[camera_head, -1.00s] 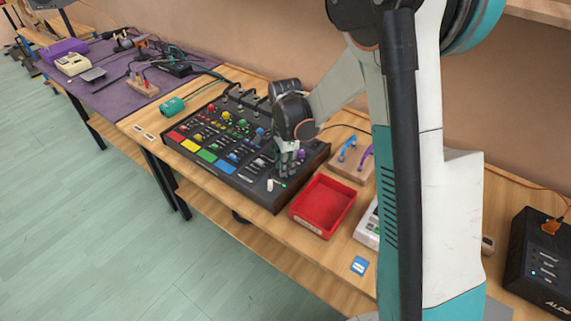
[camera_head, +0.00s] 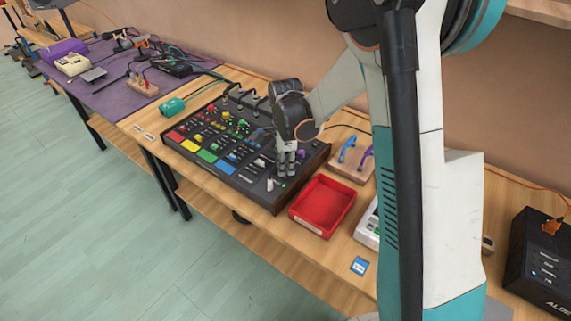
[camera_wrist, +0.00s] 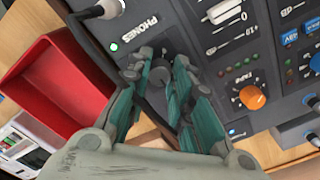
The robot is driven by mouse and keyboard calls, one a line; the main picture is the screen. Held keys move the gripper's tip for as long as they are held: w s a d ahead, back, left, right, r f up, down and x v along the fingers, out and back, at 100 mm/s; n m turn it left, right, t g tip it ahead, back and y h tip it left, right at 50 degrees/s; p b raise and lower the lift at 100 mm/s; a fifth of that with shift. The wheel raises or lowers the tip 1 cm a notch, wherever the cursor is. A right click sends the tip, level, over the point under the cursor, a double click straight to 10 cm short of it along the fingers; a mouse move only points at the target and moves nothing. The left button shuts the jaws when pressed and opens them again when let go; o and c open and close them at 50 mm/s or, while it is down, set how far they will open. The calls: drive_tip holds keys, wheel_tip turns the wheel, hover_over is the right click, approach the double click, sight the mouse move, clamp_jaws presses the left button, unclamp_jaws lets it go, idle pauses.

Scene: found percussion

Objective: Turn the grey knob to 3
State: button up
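The mixing console (camera_head: 225,130) lies on the wooden bench, with rows of coloured knobs. In the wrist view, a dark grey knob (camera_wrist: 158,80) sits on its panel near the "PHONES" lettering, between the two fingers of my gripper (camera_wrist: 163,72). The fingers are parted, one on each side of the knob, with little gap. I cannot tell whether they press on it. The knob's scale and pointer are mostly hidden by the fingers. In the head view my gripper (camera_head: 286,170) points down over the console's near right part, and the grey knob is hidden there.
An orange knob (camera_wrist: 252,97) stands close to the right finger. A white fader cap (camera_wrist: 224,11) and a plug (camera_wrist: 105,9) are near the fingertips. A red tray (camera_head: 322,205) lies just right of the console. A wooden block with handles (camera_head: 350,160) stands behind the tray.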

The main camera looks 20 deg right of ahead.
drive_tip(key=o, duration=0.3)
wheel_tip(320, 180, up, 12)
idle(0.6)
idle(0.3)
